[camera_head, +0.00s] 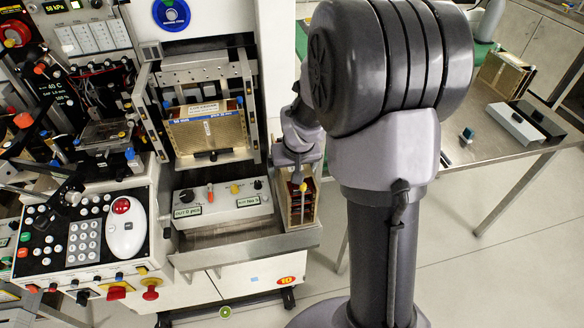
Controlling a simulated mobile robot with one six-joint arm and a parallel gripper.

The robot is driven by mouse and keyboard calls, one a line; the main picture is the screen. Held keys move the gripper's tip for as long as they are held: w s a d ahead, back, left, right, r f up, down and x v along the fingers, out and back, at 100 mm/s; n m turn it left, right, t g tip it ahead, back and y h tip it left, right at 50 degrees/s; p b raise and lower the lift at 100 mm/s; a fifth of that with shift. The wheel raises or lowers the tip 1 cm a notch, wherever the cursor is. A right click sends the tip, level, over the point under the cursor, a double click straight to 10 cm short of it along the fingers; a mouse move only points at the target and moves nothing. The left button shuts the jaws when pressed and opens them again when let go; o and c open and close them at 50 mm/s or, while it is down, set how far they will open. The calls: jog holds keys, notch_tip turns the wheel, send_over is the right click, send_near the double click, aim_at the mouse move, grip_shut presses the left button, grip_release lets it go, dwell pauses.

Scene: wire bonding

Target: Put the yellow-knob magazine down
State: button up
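The yellow-knob magazine (299,208) stands upright at the right end of the machine's front shelf, beside the white switch box. Its yellow knob shows on its top, near my wrist. My gripper (299,176) is directly over the top of this magazine, pointing down. The fingers are small and partly hidden by my wrist, so I cannot tell whether they are closed on it or whether it rests fully on the shelf.
Another magazine (208,133) sits in the machine bay. The switch box (222,205) is close left of the yellow-knob magazine. A metal shelf lip (245,247) runs along the front. A steel table (490,150) at right holds another magazine (503,76).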

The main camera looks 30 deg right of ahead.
jog(key=p+v, duration=0.5)
jog(key=v, duration=0.7)
jog(key=shift+w, duration=0.1)
jog(key=s+a+r+y, duration=0.1)
jog(key=s+a+r, duration=0.4)
jog(key=s+a, duration=0.3)
jog(key=s+a+r+m+t+y, duration=0.1)
jog(key=s+a+r+y, duration=0.1)
jog(key=s+a+r, duration=0.4)
jog(key=s+a, duration=0.3)
jog(key=s, duration=0.2)
jog(key=shift+r+t, duration=0.25)
jog(key=shift+t, duration=0.05)
jog(key=shift+s+d, duration=0.1)
jog(key=shift+d, duration=0.05)
